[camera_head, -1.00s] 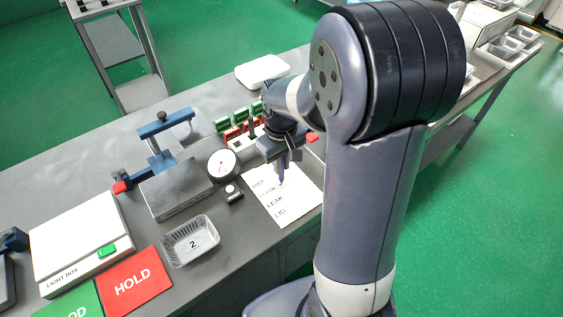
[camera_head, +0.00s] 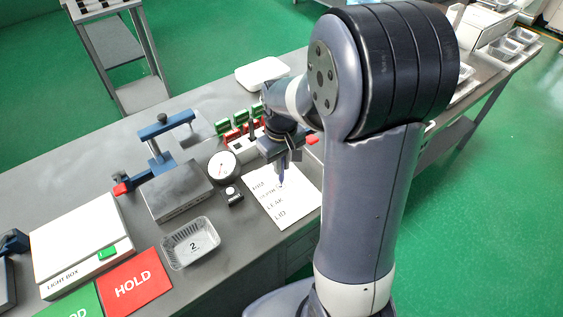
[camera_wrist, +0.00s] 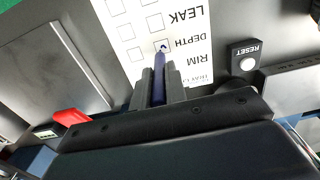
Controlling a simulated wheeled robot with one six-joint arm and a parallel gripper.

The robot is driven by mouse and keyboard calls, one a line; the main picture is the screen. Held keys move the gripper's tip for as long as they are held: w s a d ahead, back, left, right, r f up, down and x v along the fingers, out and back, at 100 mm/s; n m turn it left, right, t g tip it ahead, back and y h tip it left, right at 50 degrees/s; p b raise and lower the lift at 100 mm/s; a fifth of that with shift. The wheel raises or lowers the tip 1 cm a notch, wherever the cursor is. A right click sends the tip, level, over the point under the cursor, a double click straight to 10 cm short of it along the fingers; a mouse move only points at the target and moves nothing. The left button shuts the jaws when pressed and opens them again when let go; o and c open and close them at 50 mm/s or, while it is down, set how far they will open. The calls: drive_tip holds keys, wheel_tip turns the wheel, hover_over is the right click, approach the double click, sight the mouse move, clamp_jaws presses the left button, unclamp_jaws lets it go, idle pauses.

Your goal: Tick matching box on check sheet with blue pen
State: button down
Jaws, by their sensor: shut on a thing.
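The white check sheet (camera_head: 292,209) lies flat on the bench, with the printed lines RIM, DEPTH, LEAK and LID readable between the views. My gripper (camera_head: 284,163) is over its far part, pointing down. In the wrist view my gripper (camera_wrist: 158,78) is shut on the blue pen (camera_wrist: 159,68), whose tip is at the box beside DEPTH. A small dark blue mark (camera_wrist: 164,47) shows in that box. I cannot tell whether the tip touches the paper. The foil tray (camera_head: 176,262), with a 2 in it, stands left of the sheet.
A round dial gauge (camera_head: 222,168) and a RESET button (camera_wrist: 245,62) are close beside the sheet. Red and green blocks (camera_head: 222,126) stand behind. A blue clamp fixture (camera_head: 152,132), light box (camera_head: 75,232) and red HOLD mat (camera_head: 133,284) are further left.

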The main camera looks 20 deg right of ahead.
drive_tip(key=shift+r+p, duration=2.45)
drive_tip(key=shift+r, duration=0.6)
